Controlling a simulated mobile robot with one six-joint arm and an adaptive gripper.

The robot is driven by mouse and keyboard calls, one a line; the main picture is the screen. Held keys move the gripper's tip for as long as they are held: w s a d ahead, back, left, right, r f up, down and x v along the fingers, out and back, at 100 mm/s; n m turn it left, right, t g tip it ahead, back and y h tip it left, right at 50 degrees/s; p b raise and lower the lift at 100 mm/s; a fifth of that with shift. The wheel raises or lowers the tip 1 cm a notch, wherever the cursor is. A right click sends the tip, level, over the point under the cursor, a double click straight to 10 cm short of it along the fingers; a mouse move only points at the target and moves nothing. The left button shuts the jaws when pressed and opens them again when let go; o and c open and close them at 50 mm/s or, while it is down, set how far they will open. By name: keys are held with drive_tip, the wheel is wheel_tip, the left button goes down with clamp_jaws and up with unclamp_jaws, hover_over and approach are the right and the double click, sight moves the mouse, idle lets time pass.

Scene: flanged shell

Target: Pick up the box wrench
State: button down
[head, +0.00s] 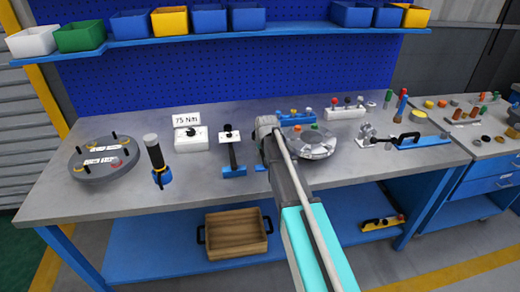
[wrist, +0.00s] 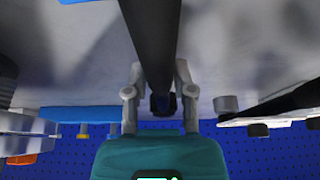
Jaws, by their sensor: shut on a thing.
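The box wrench shows in the wrist view as a long dark bar (wrist: 151,40). It runs from the top edge down between the fingers of my gripper (wrist: 160,78). My gripper is shut on it, one grey finger on each side. A dark end piece of the bar shows just below the fingers. In the head view my gripper (head: 267,126) is over the middle of the workbench, and my arm covers most of the wrench there. I cannot tell from these views whether the wrench is clear of the bench.
The workbench (head: 110,205) holds a blue stand with a dark tool (head: 233,158) just left of my arm and a round metal flange (head: 312,146) just right. A torque box (head: 190,138) and a grey disc (head: 103,160) stand further left. Bins line the shelf (head: 290,32) above.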

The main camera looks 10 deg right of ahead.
drive_tip(key=shift+r, duration=0.2)
wheel_tip(320, 180, up, 3)
drive_tip(key=p, duration=0.3)
drive_tip(key=s+d+r+p, duration=0.2)
drive_tip(key=s+r+p, duration=0.2)
drive_tip(key=s+p, duration=0.1)
drive_tip(key=s+d+r+p, duration=0.2)
drive_tip(key=s+r+p, duration=0.3)
drive_tip(key=s, duration=0.3)
drive_tip(key=shift+d+r, duration=0.3)
drive_tip(key=shift+d, duration=0.1)
drive_tip(key=c, duration=1.1)
unclamp_jaws()
drive_tip(key=shift+c, duration=0.2)
clamp_jaws()
